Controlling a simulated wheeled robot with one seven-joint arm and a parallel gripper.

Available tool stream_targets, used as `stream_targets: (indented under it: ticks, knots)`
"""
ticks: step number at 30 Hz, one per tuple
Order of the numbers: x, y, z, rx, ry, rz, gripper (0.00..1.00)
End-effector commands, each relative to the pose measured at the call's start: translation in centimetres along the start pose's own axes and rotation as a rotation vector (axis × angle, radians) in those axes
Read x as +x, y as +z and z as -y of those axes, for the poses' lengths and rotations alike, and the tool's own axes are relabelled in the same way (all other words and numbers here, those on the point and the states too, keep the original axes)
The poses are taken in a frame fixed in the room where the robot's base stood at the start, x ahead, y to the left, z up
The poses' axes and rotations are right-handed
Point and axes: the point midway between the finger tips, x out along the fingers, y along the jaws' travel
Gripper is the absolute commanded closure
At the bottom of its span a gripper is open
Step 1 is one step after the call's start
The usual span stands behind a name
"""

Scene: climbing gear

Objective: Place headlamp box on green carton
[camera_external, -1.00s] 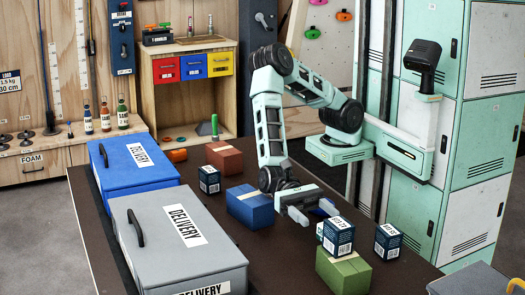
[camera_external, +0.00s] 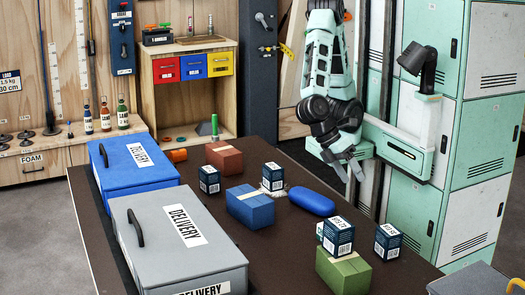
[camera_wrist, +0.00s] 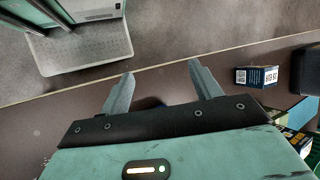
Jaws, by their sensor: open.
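The green carton (camera_external: 343,272) stands at the front right of the dark table. A small dark-blue box with white print (camera_external: 338,238) rests upright on top of it. Similar dark-blue boxes stand beside the carton (camera_external: 388,242), at the table's middle (camera_external: 273,178) and farther left (camera_external: 209,181); their print is too small to tell which is the headlamp box. My gripper (camera_external: 348,167) is open and empty, raised near the table's far right edge, apart from the boxes. In the wrist view, its fingers (camera_wrist: 162,88) are spread, with a dark-blue box (camera_wrist: 257,77) to their right.
A blue oval case (camera_external: 312,202) and a blue carton (camera_external: 250,207) lie mid-table, with a red-brown carton (camera_external: 224,158) behind. Blue (camera_external: 135,175) and grey (camera_external: 178,250) delivery boxes fill the left side. Lockers (camera_external: 480,130) stand at the right.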

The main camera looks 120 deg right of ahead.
Motion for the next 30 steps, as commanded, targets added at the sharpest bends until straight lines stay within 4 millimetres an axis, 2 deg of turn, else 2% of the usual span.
stream_targets:
  ticks: [1, 4, 6, 10, 15, 23, 26, 30]
  knots:
    - [-0.7, 1.0, -2.1, -0.109, 0.093, -0.055, 0.37]
    - [-2.2, 1.9, -6.0, -0.301, 0.264, -0.141, 0.37]
    - [-3.3, 2.2, -8.0, -0.408, 0.358, -0.185, 0.37]
    - [-4.6, 2.5, -10.2, -0.533, 0.469, -0.233, 0.37]
    - [-5.1, 2.5, -10.9, -0.581, 0.511, -0.249, 0.37]
    - [-5.2, 2.5, -10.8, -0.578, 0.509, -0.247, 0.37]
    - [-6.0, 2.9, -10.4, -0.578, 0.509, -0.247, 0.37]
    - [-8.3, 3.9, -9.2, -0.577, 0.508, -0.247, 0.37]
